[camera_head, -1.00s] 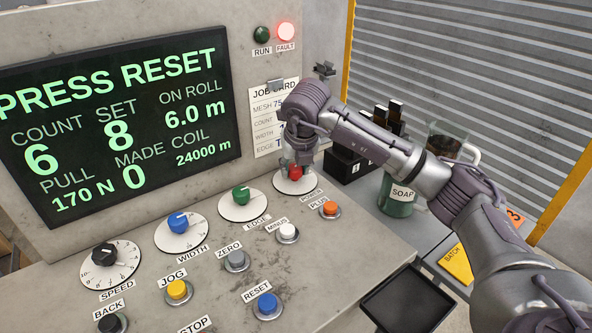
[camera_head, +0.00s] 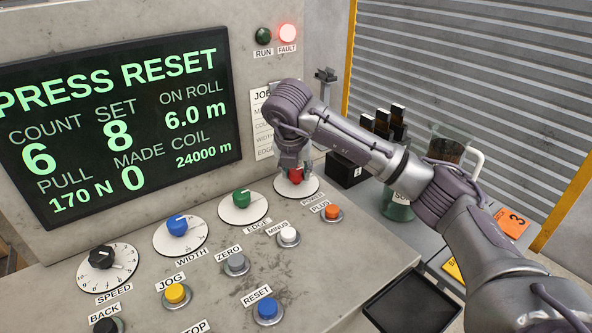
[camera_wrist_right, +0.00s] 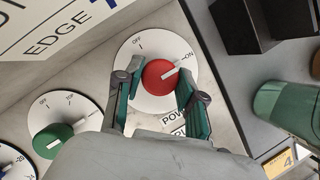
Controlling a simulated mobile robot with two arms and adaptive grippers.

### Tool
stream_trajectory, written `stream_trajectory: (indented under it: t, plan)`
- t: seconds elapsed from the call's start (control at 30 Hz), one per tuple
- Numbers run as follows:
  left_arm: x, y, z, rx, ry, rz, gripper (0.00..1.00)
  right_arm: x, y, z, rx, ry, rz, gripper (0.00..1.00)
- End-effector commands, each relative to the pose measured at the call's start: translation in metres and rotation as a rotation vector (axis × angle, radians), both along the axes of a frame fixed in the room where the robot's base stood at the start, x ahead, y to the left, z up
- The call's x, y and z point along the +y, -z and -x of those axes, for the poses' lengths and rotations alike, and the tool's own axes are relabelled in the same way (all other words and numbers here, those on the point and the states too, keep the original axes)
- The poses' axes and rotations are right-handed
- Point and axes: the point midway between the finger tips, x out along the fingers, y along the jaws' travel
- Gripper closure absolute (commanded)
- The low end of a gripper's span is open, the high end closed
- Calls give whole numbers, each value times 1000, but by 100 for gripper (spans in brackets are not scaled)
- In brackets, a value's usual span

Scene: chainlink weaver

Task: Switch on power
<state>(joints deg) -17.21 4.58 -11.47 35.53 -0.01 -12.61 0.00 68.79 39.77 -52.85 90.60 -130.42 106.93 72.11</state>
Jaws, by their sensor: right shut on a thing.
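The red power knob (camera_head: 295,175) sits on a round white dial at the right end of the panel's dial row. In the wrist view the red knob (camera_wrist_right: 158,77) has a white pointer aimed at the ON mark, away from OFF. My right gripper (camera_head: 293,168) is down at the knob. In the wrist view my right gripper (camera_wrist_right: 155,85) has one finger on each side of the knob and is shut on it. The POWER label is partly hidden by a finger. My left gripper is not in view.
The screen (camera_head: 120,120) reads PRESS RESET. The red FAULT lamp (camera_head: 287,34) is lit and the green RUN lamp (camera_head: 263,36) looks dark. The green edge knob (camera_head: 241,197) and orange plus button (camera_head: 332,211) are close by.

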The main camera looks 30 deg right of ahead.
Motion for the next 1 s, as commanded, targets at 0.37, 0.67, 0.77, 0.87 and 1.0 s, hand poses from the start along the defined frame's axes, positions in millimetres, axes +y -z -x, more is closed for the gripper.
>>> stream_trajectory:
  t: [0.37,0.67,0.77,0.87,1.0]
  plan:
    - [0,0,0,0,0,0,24,-1,-1,-1,-4,1,0,38]
    - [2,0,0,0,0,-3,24,0,-1,0,-1,0,0,37]
    - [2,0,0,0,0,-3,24,2,-6,1,-3,-2,-1,37]
    - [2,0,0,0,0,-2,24,5,-19,5,-6,-2,0,37]
    - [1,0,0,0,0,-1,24,12,-47,14,-7,-3,0,37]
